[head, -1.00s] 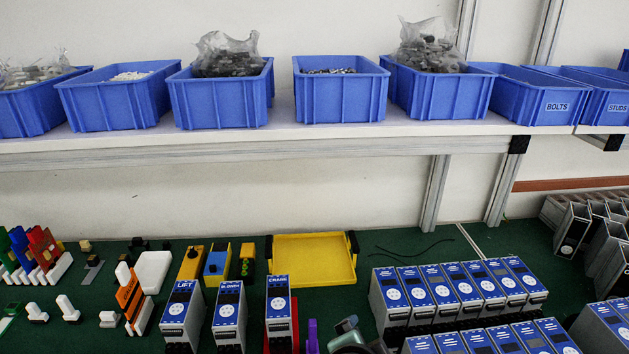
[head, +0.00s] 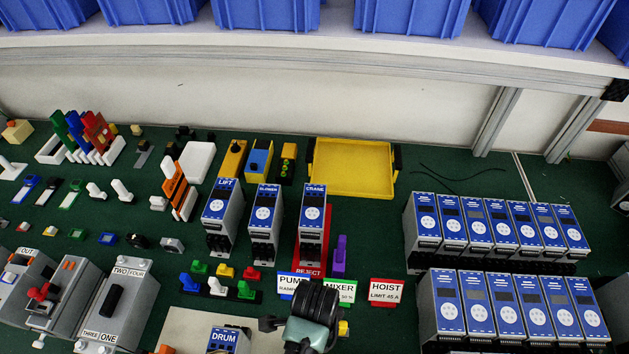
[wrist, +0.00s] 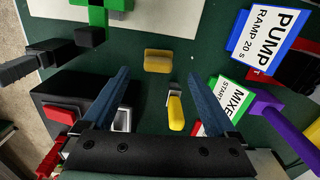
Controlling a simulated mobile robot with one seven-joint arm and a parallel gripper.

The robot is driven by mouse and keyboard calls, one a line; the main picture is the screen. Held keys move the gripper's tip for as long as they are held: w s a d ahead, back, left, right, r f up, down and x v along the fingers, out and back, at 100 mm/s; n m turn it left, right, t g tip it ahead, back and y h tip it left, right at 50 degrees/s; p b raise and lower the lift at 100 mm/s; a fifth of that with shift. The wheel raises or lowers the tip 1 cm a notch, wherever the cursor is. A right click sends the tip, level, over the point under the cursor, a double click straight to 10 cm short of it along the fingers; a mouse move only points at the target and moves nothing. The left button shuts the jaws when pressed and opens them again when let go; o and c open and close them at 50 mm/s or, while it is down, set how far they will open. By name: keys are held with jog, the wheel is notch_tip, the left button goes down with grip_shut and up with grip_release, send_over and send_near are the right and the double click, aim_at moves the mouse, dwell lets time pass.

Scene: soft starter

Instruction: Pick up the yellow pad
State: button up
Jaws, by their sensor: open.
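In the wrist view a small yellow pad (wrist: 158,61) with rounded ends lies on the green mat, just ahead of the fingertips and roughly midway between their lines. My gripper (wrist: 160,78) is open and empty, with its two blue fingers spread to either side. A second yellow piece (wrist: 175,110) with a grey end lies nearer, between the fingers. In the head view my dark wrist hides the area around the pad, and I cannot make the pad out there. A small yellow piece (head: 343,328) shows just right of my wrist.
PUMP (wrist: 268,38) and MIXER (wrist: 228,108) signs stand beside the right finger, with a purple piece (wrist: 270,112) near them. A black box with a red button (wrist: 62,114) is close to the left finger. A yellow tray (head: 352,167) lies at the back.

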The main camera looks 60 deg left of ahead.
notch_tip(320, 180, down, 5)
jog(key=shift+s+d+r+p, duration=0.1)
jog(key=shift+s+p, duration=0.05)
jog(key=shift+p, duration=0.2)
jog(key=c, duration=1.4)
